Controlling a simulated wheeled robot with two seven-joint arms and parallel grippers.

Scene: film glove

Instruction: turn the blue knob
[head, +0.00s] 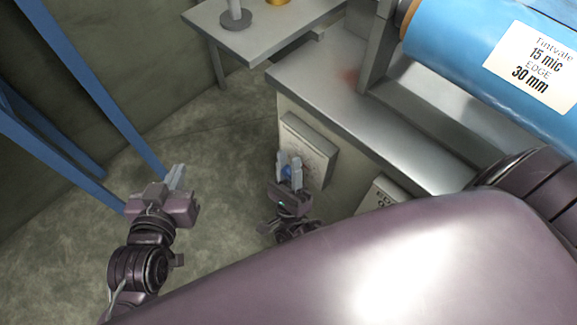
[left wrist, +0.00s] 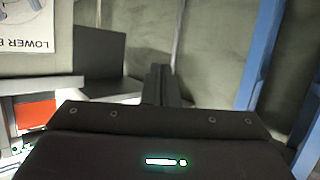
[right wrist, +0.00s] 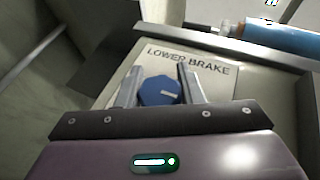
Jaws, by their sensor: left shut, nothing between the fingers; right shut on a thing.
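The blue knob (right wrist: 160,91) sits on a pale panel labelled LOWER BRAKE (right wrist: 215,72), with a white mark on its face. In the right wrist view the fingers of my right gripper (right wrist: 160,88) stand on either side of the knob and are shut on it. In the head view my right gripper (head: 290,168) is at the panel (head: 315,145) on the machine's side, and only a bit of blue shows between its fingers. My left gripper (head: 175,178) is shut and empty, held out over the floor to the left, apart from the panel.
A steel-topped machine (head: 330,93) carries a large blue film roll (head: 450,45) at the upper right. A small table (head: 255,40) stands at the back. Blue posts (head: 85,75) rise near my left arm. A second panel (head: 385,192) is to the right of my right gripper.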

